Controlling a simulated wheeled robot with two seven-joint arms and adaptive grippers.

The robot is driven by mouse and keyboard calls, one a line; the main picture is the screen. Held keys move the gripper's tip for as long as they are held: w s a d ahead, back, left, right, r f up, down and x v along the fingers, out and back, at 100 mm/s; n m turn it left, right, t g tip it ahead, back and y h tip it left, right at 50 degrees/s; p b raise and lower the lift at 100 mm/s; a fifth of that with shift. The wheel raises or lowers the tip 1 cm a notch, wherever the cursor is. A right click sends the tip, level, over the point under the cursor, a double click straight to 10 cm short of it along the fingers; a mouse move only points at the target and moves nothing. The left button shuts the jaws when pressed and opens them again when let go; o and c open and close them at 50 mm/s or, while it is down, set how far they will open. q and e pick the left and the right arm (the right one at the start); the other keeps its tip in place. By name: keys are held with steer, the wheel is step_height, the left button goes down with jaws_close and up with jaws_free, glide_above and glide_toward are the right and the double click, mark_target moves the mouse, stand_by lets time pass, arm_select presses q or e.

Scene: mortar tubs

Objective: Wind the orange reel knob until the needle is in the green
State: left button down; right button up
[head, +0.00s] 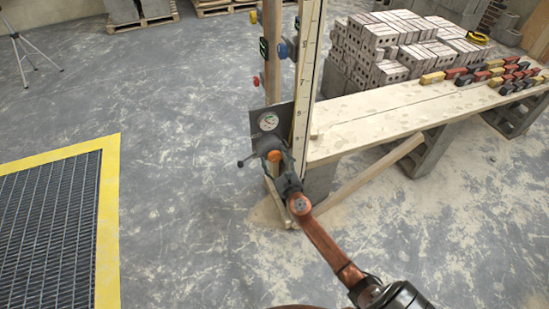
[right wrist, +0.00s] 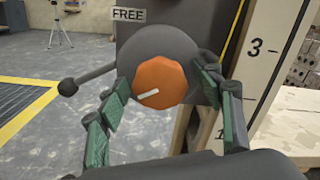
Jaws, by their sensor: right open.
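The orange reel knob (right wrist: 158,80) is on a round dark grey hub in the right wrist view, with a white mark pointing to its lower left. It also shows small in the head view (head: 274,156). My right gripper (right wrist: 164,88) is open, its green-padded fingers on either side of the knob with a visible gap at each side. In the head view my right gripper (head: 284,168) is at the knob from below right. The round gauge (head: 268,121) is above the knob; its needle is too small to read surely. My left gripper is out of view.
A dark crank arm with a ball end (right wrist: 68,87) sticks out left of the hub, below a FREE label (right wrist: 129,15). A numbered post (head: 304,85) rises close on the right. A plank bench (head: 400,110) stands right.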

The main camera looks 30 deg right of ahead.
steer(key=c, duration=1.2)
steer(key=shift+o, duration=0.2)
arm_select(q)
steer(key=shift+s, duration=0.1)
arm_select(e)
steer(key=shift+m, duration=0.4)
steer(key=m+b, duration=0.1)
steer(key=m, duration=0.4)
steer(key=shift+m, duration=0.4)
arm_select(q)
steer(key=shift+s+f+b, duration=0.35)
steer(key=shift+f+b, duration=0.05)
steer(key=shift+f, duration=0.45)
arm_select(e)
steer(key=m, duration=0.5)
steer(key=shift+d, duration=0.1)
steer(key=shift+r, duration=0.1)
